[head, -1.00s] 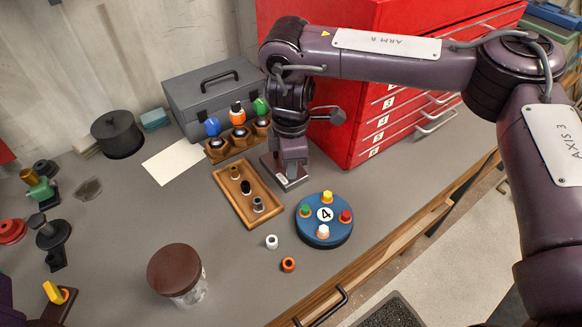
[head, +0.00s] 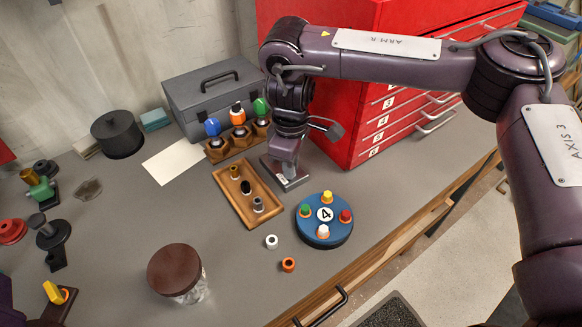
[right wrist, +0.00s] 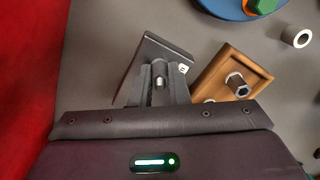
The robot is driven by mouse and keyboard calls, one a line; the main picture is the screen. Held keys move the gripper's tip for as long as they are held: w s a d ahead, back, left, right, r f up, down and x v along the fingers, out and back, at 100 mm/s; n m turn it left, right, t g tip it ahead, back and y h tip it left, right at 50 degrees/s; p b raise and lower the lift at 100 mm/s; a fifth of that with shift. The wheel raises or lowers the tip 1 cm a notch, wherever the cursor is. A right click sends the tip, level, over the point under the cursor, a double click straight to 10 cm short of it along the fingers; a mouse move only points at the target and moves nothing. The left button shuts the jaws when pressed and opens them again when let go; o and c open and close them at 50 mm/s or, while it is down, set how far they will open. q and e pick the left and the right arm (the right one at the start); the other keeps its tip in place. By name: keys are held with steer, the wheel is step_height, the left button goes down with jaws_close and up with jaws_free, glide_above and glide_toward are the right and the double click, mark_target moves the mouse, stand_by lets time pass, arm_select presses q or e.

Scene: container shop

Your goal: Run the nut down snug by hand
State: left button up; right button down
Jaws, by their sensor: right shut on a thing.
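My right gripper (head: 287,174) points down over a small grey metal block (head: 297,183) at the foot of the red cabinet. In the right wrist view its two fingers (right wrist: 160,82) are closed around a small silver round piece (right wrist: 159,83), which seems to be the nut or the stud end. The fingers hide most of it, so its thread and seating cannot be seen. The block (right wrist: 152,52) lies flat under the fingertips there and has a small white label. My left gripper is not in view.
A wooden tray (head: 261,185) with several small fittings stands close left of the block. A blue round plate (head: 325,236) with coloured knobs is in front. A red drawer cabinet (head: 330,120) rises close behind.

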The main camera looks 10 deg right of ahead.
steer(key=shift+m, duration=0.6)
steer(key=c, duration=1.3)
jaws_free()
step_height(320, 180, up, 6)
steer(key=p, duration=0.7)
